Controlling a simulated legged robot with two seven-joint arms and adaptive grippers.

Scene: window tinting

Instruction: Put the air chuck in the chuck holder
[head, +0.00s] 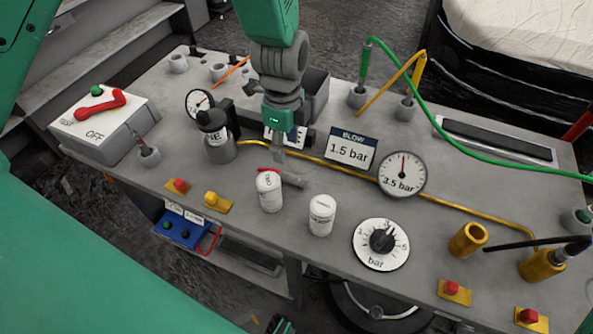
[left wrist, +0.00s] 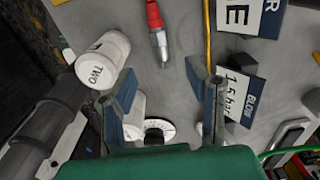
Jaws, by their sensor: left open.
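A red and silver tool, likely the air chuck (head: 293,179), lies on the grey bench behind a white jar. In the left wrist view this tool (left wrist: 155,30) has a red body and a metal tip. My left gripper (head: 280,152) is open above it, jaws pointing down. In the left wrist view the open fingers (left wrist: 160,70) stand to either side of the tool's tip, apart from it. No holder is labelled. An empty brass cup (head: 468,240) stands at the right and may be the chuck holder. A second brass cup (head: 536,266) holds a black-hosed fitting.
White jars (head: 269,194) (head: 321,217) stand close in front of the tool. A pressure gauge (head: 402,174), bar dial (head: 381,244) and "BLOW 1.5 bar" sign (head: 350,148) stand to the right.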

